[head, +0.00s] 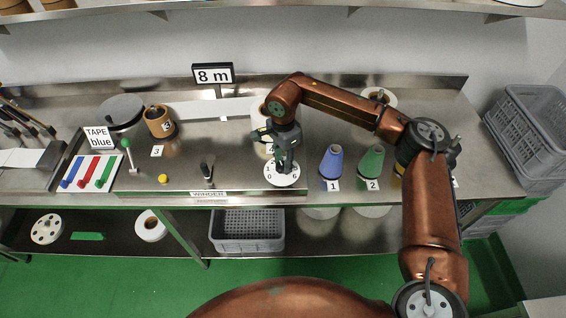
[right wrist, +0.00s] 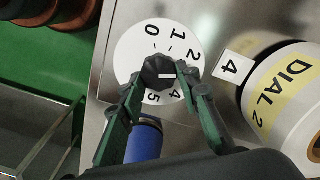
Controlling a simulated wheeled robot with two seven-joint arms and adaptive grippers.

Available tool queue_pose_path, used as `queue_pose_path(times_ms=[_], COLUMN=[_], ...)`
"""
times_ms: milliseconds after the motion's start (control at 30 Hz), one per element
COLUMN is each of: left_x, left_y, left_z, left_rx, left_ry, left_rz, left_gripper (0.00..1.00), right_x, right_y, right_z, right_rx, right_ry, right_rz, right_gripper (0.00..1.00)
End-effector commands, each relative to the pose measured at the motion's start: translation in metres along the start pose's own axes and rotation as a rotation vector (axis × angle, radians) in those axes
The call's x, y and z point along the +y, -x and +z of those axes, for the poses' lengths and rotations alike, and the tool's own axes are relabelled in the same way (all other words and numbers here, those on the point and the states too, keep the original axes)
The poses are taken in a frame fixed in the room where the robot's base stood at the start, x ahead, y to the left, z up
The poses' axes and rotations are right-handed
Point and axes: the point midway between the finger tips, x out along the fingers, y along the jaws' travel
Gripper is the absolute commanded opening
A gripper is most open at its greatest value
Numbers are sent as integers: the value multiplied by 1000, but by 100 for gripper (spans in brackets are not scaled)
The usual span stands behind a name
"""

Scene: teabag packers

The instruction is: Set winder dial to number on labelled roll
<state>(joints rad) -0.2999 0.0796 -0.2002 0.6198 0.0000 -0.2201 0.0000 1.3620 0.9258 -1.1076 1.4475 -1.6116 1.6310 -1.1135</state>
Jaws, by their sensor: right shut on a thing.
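The winder dial (head: 282,180) is a white numbered disc on the bench top, and it fills the middle of the right wrist view (right wrist: 130,48). Its black knob (right wrist: 158,72) has a white pointer line towards the right of that view, between 2 and 4; the 3 is hidden by a finger. My right gripper (head: 285,163) is over the dial, its green fingers shut on the knob. A white roll (right wrist: 285,95) with a yellow label reading "DIAL 2" lies behind the dial, beside a card "4" (right wrist: 231,67). My left gripper is out of view.
A blue cone (head: 331,162) and a green cone (head: 371,163) stand right of the dial. A lever (head: 207,168), a yellow button (head: 163,179) and an orange roll (head: 159,122) are to the left. An "8 m" sign (head: 213,74) stands behind.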

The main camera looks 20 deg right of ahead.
Motion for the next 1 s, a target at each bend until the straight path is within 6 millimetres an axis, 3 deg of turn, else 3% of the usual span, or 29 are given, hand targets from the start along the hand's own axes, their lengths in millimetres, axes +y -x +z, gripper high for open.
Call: queue_pose_path(times_ms=[433, 1000], left_x=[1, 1], left_y=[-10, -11], left_z=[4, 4], left_rx=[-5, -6], left_ry=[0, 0], left_rz=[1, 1], left_gripper=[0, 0], right_x=[-2, -3], right_y=[1, 2], right_z=[-1, -1], right_rx=[2, 2], right_ry=[280, 347], right_rz=[-4, -5], right_gripper=[6, 6])
